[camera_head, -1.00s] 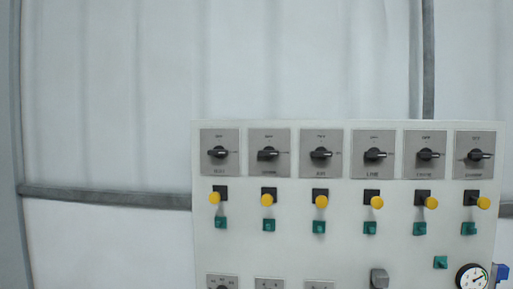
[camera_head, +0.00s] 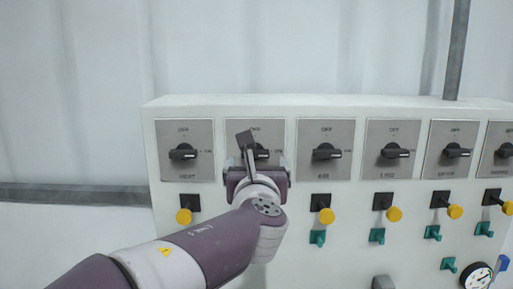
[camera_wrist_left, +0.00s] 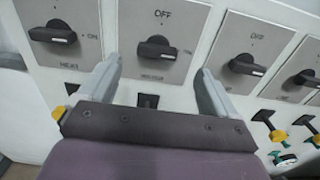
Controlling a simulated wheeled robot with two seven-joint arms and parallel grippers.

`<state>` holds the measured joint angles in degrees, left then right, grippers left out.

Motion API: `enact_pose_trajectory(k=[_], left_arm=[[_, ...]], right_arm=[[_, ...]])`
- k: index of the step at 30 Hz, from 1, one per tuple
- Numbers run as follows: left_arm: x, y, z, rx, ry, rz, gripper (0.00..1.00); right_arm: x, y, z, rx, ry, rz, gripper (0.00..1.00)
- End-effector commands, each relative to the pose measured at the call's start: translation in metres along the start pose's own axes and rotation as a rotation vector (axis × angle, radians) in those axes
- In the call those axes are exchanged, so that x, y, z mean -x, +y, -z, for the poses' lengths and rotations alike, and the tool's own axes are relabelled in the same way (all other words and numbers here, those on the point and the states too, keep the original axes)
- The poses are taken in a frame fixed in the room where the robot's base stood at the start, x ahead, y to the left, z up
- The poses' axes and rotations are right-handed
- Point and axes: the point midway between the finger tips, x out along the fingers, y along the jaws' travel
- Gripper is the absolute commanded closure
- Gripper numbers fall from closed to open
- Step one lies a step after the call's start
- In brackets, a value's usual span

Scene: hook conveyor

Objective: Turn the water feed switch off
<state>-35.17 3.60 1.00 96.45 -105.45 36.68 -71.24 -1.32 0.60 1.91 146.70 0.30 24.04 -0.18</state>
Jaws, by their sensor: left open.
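A row of rotary switches with black knobs on grey plates runs along the top of a white panel. My left gripper (camera_head: 262,165) is open in front of the second switch from the left, partly hiding its plate (camera_head: 268,130) in the head view. In the left wrist view its black knob (camera_wrist_left: 155,48) lies horizontal, below the word OFF, between and just beyond the open fingers (camera_wrist_left: 158,72). I see no contact. The small name under this knob is too blurred to read, so I cannot confirm which switch is the water feed. My right gripper is not in view.
The left neighbouring knob (camera_head: 183,152) and right neighbouring knob (camera_head: 326,152) sit close by, also horizontal. Below are yellow buttons (camera_head: 326,215) and green switches (camera_head: 317,237) that stick out. A gauge (camera_head: 476,276) is at lower right.

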Motion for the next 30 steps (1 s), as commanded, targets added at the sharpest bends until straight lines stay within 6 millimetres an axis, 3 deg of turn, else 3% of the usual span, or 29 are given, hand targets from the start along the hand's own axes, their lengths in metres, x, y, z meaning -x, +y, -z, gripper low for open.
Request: enact_pose_trajectory(k=[3,9,21,26,27,30], left_arm=[[-0.03,0.0,-0.005,-0.001,0.003,-0.002,0.08],[-0.06,0.0,-0.002,0.001,0.003,-0.001,0.08],[-0.069,0.0,0.001,0.002,0.002,0.0,0.08],[-0.068,0.0,0.001,0.003,0.002,0.0,0.61],[-0.068,0.0,0.001,0.003,0.002,0.0,0.65],[-0.068,0.0,0.001,0.004,0.002,0.0,0.65]], right_arm=[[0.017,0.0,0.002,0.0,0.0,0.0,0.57],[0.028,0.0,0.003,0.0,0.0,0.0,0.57],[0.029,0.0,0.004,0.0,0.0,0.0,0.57],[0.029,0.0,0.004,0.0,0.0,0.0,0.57],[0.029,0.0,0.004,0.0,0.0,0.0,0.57],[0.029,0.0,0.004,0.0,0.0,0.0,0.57]])
